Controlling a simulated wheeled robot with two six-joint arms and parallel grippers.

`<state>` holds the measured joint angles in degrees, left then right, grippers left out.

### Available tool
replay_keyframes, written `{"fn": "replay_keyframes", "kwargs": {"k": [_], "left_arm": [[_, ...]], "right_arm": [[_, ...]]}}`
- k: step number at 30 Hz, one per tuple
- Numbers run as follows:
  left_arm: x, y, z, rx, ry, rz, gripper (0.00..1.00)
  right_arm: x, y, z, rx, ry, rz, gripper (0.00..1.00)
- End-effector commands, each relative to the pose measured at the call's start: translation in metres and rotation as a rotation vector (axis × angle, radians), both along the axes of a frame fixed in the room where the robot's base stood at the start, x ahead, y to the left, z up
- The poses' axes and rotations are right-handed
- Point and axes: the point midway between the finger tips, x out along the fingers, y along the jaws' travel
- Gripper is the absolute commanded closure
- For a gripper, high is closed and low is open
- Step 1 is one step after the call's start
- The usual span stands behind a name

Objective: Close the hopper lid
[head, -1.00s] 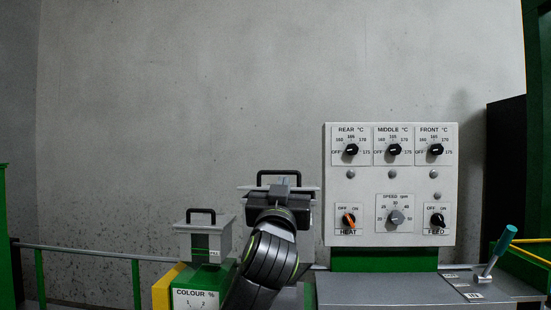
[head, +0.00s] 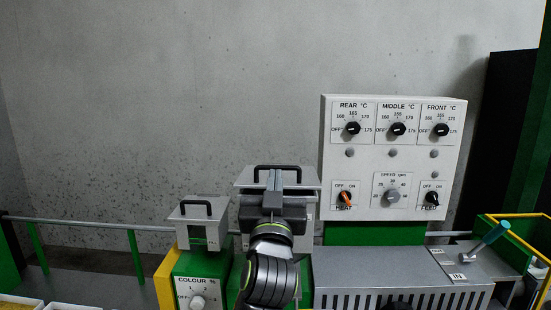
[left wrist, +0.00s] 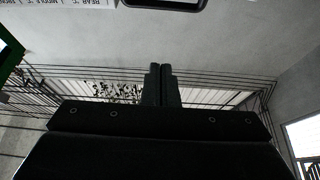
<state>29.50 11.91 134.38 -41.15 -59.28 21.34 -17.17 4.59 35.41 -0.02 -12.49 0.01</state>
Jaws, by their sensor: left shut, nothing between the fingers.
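The larger grey hopper lid (head: 310,178) with a black bar handle (head: 298,167) is at the middle of the head view. It looks roughly flat on top of its hopper (head: 304,212); I cannot tell whether it is fully shut. My left gripper (head: 274,176) overlaps the lid's near side in the picture, and its body hides much of the hopper. Its fingers are together and empty, as the left wrist view (left wrist: 160,72) also shows. I cannot tell whether they touch the lid. A smaller lidded grey hopper (head: 197,228) stands to the left. My right gripper is out of view.
A control panel (head: 365,158) with several knobs stands to the right. Below it are a slotted grey housing (head: 370,270) and a lever with a teal grip (head: 490,237). A colour dial box (head: 198,292) is at lower left. A rail (head: 85,223) runs along the wall.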

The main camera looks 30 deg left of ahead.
Motion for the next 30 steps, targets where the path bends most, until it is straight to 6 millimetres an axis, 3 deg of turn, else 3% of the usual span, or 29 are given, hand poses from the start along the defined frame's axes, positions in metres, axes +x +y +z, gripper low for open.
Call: {"fn": "replay_keyframes", "kwargs": {"k": [14, 21, 30], "left_arm": [[0.07, 0.043, 0.043, 0.003, 0.002, 0.003, 1.0], [0.075, 0.046, 0.009, -0.001, 0.004, 0.0, 1.0], [0.075, 0.046, -0.001, -0.001, 0.0, 0.0, 1.0]], "right_arm": [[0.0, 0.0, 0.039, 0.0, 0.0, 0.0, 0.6], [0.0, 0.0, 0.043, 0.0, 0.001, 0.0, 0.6], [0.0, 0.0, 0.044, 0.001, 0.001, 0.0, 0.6]]}}
